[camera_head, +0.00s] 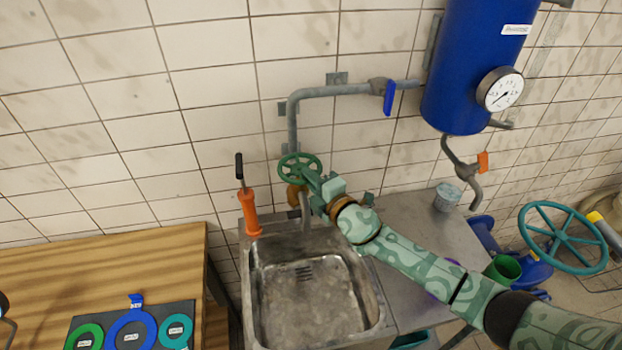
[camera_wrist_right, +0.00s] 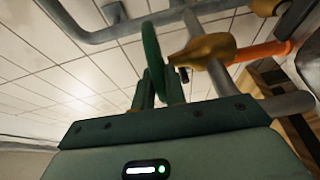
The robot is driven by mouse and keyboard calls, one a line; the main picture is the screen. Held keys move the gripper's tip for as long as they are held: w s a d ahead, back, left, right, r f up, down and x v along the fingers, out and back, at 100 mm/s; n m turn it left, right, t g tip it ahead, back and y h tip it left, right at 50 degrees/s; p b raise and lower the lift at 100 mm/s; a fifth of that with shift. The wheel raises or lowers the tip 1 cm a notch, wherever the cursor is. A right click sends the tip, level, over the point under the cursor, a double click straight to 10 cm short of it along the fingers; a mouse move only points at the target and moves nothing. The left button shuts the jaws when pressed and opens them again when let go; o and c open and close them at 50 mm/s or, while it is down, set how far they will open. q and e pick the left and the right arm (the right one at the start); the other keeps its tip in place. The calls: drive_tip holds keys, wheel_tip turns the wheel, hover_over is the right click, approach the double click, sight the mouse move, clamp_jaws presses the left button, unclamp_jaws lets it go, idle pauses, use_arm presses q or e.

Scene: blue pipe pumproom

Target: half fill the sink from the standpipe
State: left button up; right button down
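The steel sink (camera_head: 313,312) stands below the tiled wall; its bare, stained bottom and drain slots show. The standpipe's spout (camera_head: 305,212) hangs over its back edge, and I see no stream from it. The green handwheel (camera_head: 299,169) sits above the spout on the brass valve (camera_head: 293,195). My right gripper (camera_head: 313,184) is at the wheel's right side. In the right wrist view, the fingers of my right gripper (camera_wrist_right: 158,92) stand on both sides of the green wheel's rim (camera_wrist_right: 152,50) and appear closed on it. My left gripper is not in view.
A grey cup (camera_head: 447,197) stands on the drainboard. A blue tank (camera_head: 470,65) with a gauge (camera_head: 500,90) hangs at upper right. A wooden table (camera_head: 110,265) with coloured rings is at left.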

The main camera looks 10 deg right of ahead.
sight(319, 169)
drive_tip(key=shift+d+f+n+y+b, duration=0.2)
drive_tip(key=shift+n+y+b, duration=0.15)
drive_tip(key=shift+b, duration=0.4)
drive_tip(key=n+g+y+b, duration=0.2)
drive_tip(key=b, duration=0.2)
drive_tip(key=w+d+n+g+y+b, duration=0.1)
drive_tip(key=n+g+y+b, duration=0.1)
drive_tip(key=y+b, duration=0.1)
drive_tip(key=w+d+n+g+y+b, duration=0.1)
drive_tip(key=n+g+y+b, duration=0.1)
drive_tip(key=b, duration=0.4)
drive_tip(key=shift+f+g, duration=0.1)
drive_tip(key=shift+g, duration=0.2)
drive_tip(key=shift+w+n+g+y+b, duration=0.1)
drive_tip(key=shift+n+g+y+b, duration=0.4)
drive_tip(key=shift+b, duration=0.2)
drive_tip(key=shift+r, duration=0.3)
drive_tip(key=c, duration=1.5)
unclamp_jaws()
drive_tip(key=shift+d, duration=0.1)
drive_tip(key=b+v, duration=0.2)
drive_tip(key=v, duration=1.4)
drive_tip(key=shift+w+d, duration=0.1)
drive_tip(key=shift+d, duration=0.05)
